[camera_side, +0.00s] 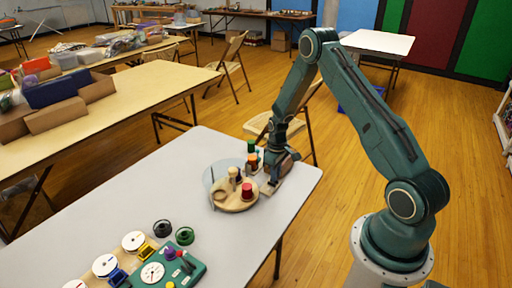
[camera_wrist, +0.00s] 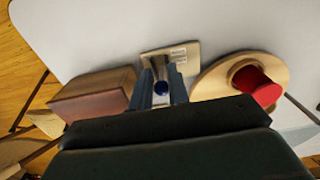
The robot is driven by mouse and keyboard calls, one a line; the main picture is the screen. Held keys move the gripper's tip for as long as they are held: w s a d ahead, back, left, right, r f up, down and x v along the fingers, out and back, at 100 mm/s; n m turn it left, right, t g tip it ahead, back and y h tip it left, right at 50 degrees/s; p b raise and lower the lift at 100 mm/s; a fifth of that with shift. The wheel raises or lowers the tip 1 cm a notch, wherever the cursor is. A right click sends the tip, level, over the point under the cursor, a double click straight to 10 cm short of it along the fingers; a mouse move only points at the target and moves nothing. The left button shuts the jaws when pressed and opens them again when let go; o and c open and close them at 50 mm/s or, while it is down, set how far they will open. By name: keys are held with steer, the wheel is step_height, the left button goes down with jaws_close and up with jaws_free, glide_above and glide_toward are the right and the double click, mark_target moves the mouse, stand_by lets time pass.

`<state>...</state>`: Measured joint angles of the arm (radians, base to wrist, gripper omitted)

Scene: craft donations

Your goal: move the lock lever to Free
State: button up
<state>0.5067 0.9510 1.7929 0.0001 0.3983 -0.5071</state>
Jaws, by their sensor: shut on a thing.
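My gripper (camera_wrist: 161,90) is shut on the lock lever (camera_wrist: 160,88), whose dark blue end shows between the two fingers in the wrist view. The lever sits at a small wooden plate (camera_wrist: 158,59) with printed labels, too small to read here. Which label the lever points to, I cannot tell. In the side view my gripper (camera_side: 271,178) is low over the table, and the arm hides the lever. Right beside it is a round wooden turntable (camera_side: 222,204), which also shows in the wrist view (camera_wrist: 207,88), carrying a red spool (camera_wrist: 256,86).
A brown wooden box (camera_wrist: 95,95) stands close on the other side of my gripper. A clear curved shield (camera_side: 209,178) stands at the turntable. A green panel (camera_side: 190,272) and several reels lie at the table's front. The grey table (camera_side: 130,190) is bare between.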

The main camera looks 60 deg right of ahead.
steer(key=shift+s, duration=0.25)
steer(key=shift+s+f, duration=0.1)
steer(key=shift+s, duration=0.5)
jaws_close()
steer(key=shift+s, duration=0.1)
steer(key=shift+s+f, duration=0.2)
steer(key=shift+s, duration=0.35)
steer(key=shift+o, duration=1.4)
jaws_free()
steer(key=shift+r, duration=0.15)
step_height(320, 180, up, 7)
